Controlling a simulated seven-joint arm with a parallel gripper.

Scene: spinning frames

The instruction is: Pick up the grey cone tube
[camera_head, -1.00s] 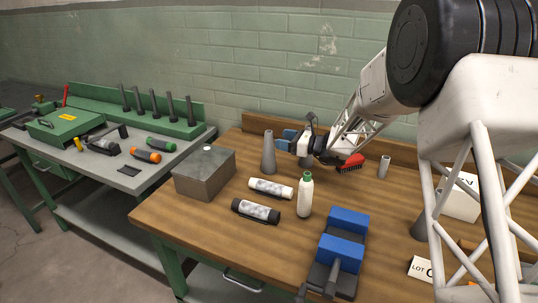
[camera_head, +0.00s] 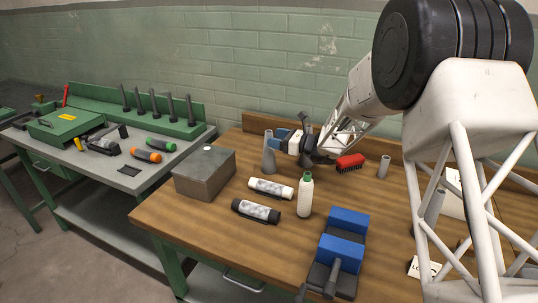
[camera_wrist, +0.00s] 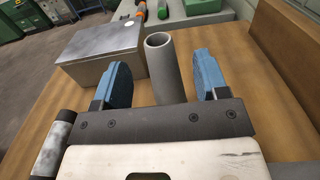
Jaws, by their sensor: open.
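The grey cone tube (camera_head: 268,155) stands upright on the wooden table, near the back and to the right of the grey metal box. In the wrist view the cone tube (camera_wrist: 163,68) shows its hollow round top and stands in the gap between the two blue fingers. My gripper (camera_head: 277,140) is open, with its blue fingers at the upper part of the tube. In the wrist view my gripper (camera_wrist: 160,80) has a finger on each side, with space left between finger and tube. The tube's lower end is hidden behind the gripper in the wrist view.
A grey metal box (camera_head: 205,174) stands left of the tube. A white-labelled roll (camera_head: 271,188), a black-capped roll (camera_head: 256,211) and a white bottle (camera_head: 305,196) stand or lie in front. A red brush (camera_head: 350,163) and blue vise (camera_head: 341,250) are to the right.

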